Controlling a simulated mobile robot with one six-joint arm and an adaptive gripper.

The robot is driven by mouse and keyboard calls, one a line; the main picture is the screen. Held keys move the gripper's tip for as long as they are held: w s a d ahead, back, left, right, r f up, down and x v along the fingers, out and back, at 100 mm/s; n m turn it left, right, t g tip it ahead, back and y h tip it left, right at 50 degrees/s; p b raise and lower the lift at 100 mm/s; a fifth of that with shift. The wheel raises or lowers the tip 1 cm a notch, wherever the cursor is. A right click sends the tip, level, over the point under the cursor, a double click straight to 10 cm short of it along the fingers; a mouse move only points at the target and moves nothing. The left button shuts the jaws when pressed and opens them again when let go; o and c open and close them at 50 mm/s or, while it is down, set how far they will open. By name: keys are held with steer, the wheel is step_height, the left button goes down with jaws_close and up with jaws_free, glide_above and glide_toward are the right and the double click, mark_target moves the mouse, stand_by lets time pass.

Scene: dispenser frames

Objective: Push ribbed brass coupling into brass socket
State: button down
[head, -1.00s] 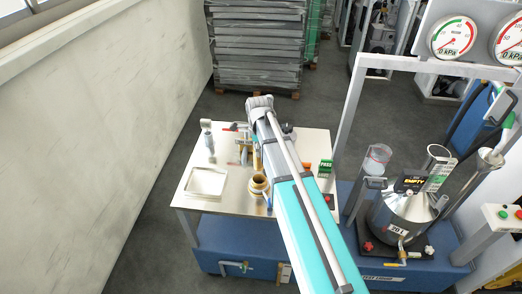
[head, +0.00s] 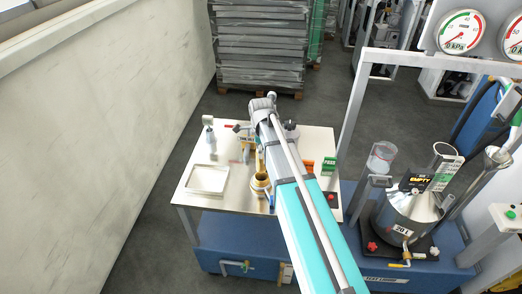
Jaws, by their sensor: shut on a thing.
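A brass ring-shaped part (head: 260,183), which looks like the brass socket, stands on the table just left of my arm. Its dark opening faces up, and my arm covers some of its right side. A narrow strip of brass (head: 259,163) shows just behind it at the arm's edge. I cannot tell whether this strip is the ribbed coupling. My arm reaches over the table, and its wrist end is above the back part. My gripper's jaws are hidden behind the arm, so their hold and any contact with the socket do not show.
A white square tray (head: 206,192) lies on the table (head: 205,213) at left. A grey-topped fitting (head: 208,128) stands behind it. A green block (head: 328,166) is right of my arm. A metal frame post (head: 355,125) and a steel vessel (head: 403,222) stand further right.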

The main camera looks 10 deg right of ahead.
mark_target(261, 165)
steer(key=shift+f+b, duration=1.2)
steer(key=shift+f, duration=0.3)
steer(key=shift+f+b, duration=2.85)
steer(key=shift+b, duration=0.05)
stand_by(1.5)
jaws_free()
steer(key=shift+r, duration=0.1)
stand_by(0.4)
